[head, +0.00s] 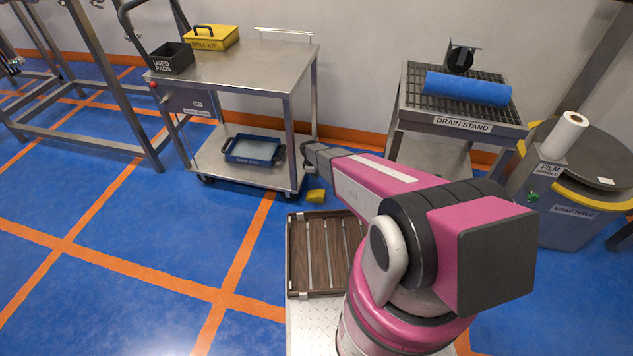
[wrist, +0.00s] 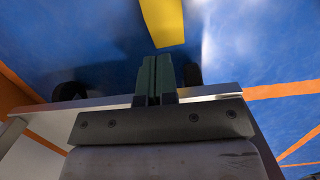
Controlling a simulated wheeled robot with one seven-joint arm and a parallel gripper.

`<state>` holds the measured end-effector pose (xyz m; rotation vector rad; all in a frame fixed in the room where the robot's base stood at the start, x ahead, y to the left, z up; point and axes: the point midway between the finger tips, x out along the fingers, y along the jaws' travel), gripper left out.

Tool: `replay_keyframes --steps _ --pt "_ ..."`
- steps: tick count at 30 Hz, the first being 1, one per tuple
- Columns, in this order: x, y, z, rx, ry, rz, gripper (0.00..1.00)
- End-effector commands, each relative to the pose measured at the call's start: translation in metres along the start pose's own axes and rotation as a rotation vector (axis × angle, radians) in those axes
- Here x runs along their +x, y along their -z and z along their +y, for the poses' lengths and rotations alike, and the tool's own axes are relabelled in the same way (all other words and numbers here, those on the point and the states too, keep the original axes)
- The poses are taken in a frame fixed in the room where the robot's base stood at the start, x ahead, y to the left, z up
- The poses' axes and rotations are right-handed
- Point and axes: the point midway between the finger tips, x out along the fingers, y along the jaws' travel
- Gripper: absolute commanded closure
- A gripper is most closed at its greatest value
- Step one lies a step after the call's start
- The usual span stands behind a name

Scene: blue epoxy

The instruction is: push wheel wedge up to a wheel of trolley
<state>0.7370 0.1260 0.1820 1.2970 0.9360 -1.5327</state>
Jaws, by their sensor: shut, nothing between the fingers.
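The wheel wedge (head: 316,196) is a small yellow block on the blue floor, just right of the trolley's (head: 203,155) front right wheel (head: 290,195); a small gap seems to separate them. My gripper (head: 308,165) is low beside the trolley's right end, above and behind the wedge; its fingertips are hard to make out there. In the wrist view my gripper (wrist: 153,65) has its dark green fingers together and empty, with the yellow wedge (wrist: 163,20) beyond the tips, apart from them. Dark wheels (wrist: 68,93) show near the pale shelf edge.
A slatted brown tray (head: 312,255) is in front of the wedge. The drain stand (head: 463,124) is to the right.

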Motion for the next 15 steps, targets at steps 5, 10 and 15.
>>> replay_keyframes --steps 5,10,15 --pt "-0.003 0.000 0.000 0.000 0.000 0.000 1.00" --pt "-0.002 0.000 0.000 -0.001 0.001 0.002 0.74" --pt "0.007 -0.003 -0.002 -0.010 0.004 0.037 0.19"
